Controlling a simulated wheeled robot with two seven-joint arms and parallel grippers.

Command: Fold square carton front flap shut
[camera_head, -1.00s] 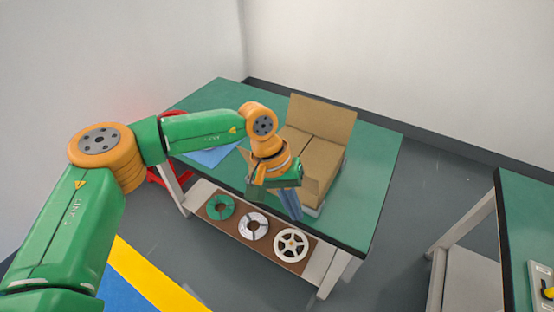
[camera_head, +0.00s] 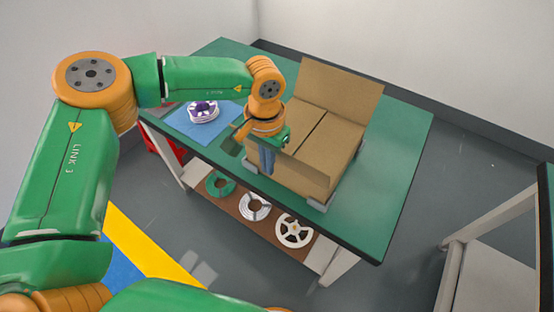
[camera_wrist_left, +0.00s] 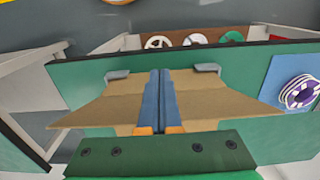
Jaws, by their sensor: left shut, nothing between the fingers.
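The square carton (camera_head: 312,148) stands on the green table. Two panels lie flat across its top with a seam between them. Its back flap (camera_head: 340,92) stands up. My right gripper is out of view.
A purple and white spool (camera_head: 204,111) lies on a blue sheet (camera_head: 178,120) left of the carton. Several reels, one a white reel (camera_head: 294,231), lie on the lower shelf. Grey brackets (camera_head: 318,204) sit at the carton's base. The table's right side is clear.

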